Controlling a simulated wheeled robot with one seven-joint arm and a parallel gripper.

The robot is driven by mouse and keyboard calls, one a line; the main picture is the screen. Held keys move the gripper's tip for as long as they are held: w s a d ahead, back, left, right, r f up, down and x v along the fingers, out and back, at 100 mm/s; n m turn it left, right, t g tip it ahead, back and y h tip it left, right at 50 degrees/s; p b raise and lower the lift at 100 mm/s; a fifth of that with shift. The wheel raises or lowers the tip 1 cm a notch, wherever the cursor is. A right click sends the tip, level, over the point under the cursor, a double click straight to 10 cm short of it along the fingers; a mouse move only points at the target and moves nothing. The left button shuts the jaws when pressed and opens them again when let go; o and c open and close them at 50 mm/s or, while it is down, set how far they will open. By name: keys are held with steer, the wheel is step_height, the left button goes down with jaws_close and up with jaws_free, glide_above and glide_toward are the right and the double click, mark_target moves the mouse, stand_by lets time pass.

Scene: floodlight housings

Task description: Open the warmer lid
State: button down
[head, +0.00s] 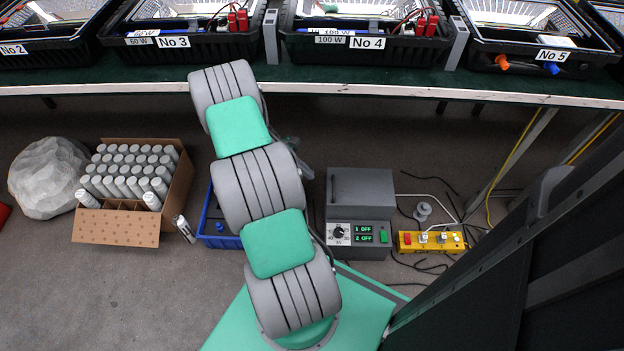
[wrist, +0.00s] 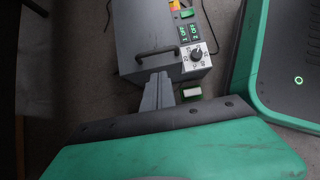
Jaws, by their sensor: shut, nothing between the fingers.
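The warmer is a grey box with a dial and two green displays on its panel (head: 358,233). It stands on the floor under the bench in the head view, and its panel also shows in the wrist view (wrist: 190,40). Its grey lid (head: 361,186) appears closed, and also shows at the top of the wrist view (wrist: 145,22). A dark bar handle (wrist: 157,51) is on the warmer in the wrist view. My gripper (wrist: 160,78) is shut and empty, its fingertips just below the handle in that picture; contact cannot be told. My arm hides it in the head view.
A yellow power strip (head: 430,242) with loose cables lies right of the warmer. A blue crate (head: 213,228) and a cardboard box of grey cans (head: 118,228) are at left. The green bench top (head: 300,78) with several floodlight housings runs overhead.

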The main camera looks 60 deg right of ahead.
steer(key=b+x, duration=0.3)
steer(key=x, duration=0.7)
steer(key=shift+s+r, duration=0.1)
steer(key=shift+r, duration=0.1)
